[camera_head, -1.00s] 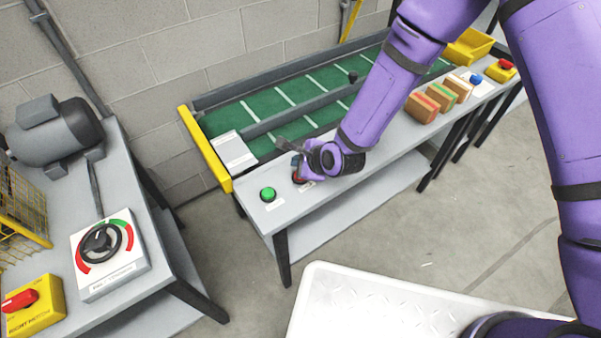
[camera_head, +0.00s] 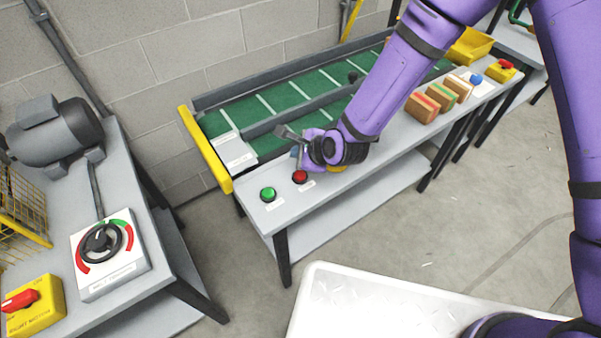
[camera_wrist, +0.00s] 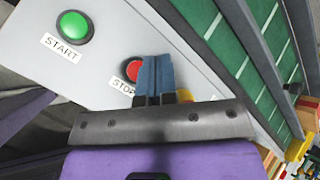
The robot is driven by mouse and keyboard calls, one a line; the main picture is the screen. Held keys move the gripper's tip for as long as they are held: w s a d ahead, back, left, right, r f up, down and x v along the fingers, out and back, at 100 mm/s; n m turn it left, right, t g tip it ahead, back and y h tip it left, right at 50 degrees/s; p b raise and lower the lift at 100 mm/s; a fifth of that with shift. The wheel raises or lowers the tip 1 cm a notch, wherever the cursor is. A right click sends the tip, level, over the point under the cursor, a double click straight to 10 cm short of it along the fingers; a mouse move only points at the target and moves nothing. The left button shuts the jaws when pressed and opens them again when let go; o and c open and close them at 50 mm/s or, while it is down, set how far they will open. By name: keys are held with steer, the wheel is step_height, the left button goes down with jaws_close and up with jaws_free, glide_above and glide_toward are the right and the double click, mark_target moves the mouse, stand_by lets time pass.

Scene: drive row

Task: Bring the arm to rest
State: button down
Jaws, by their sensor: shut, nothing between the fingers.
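My purple arm reaches from the right over the conveyor bench. My gripper (camera_head: 296,157) is above the bench's control strip, just behind and beside the red stop button (camera_head: 300,177). In the wrist view its blue fingers (camera_wrist: 154,78) are closed together with nothing held, and they overlap the right side of the red button (camera_wrist: 132,70). The green start button (camera_head: 268,194) is to the left of the red one; it also shows in the wrist view (camera_wrist: 74,27). Whether the fingertips touch the bench cannot be told.
The green conveyor belt (camera_head: 222,122) runs behind the strip, with a yellow end bar (camera_head: 205,150). Boxes (camera_head: 421,108) and a yellow bin (camera_head: 470,45) are to the right. A motor (camera_head: 55,131) and a handwheel panel (camera_head: 110,255) stand on the left bench. Floor is clear between the benches.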

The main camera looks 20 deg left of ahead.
steer(key=w+d+r+n+t+h, duration=0.1)
steer(key=w+d+r+n+h, duration=0.2)
steer(key=d+r, duration=0.95)
steer(key=w+d+r+n+t+h, duration=0.15)
steer(key=d+r+n, duration=0.45)
steer(key=d+r, duration=0.7)
steer(key=s+d+r+n+g+h, duration=0.1)
steer(key=s+d+r+n, duration=0.2)
steer(key=s+d+r, duration=0.4)
steer(key=s+d+r+n+h, duration=0.2)
steer(key=s+d+r, duration=0.5)
steer(key=s+d, duration=0.5)
steer(key=s, duration=0.3)
steer(key=shift+s+r+n+g, duration=0.25)
steer(key=shift+n+g, duration=0.1)
steer(key=shift+n, duration=0.05)
steer(key=shift+d+h, duration=0.1)
steer(key=shift+h, duration=0.15)
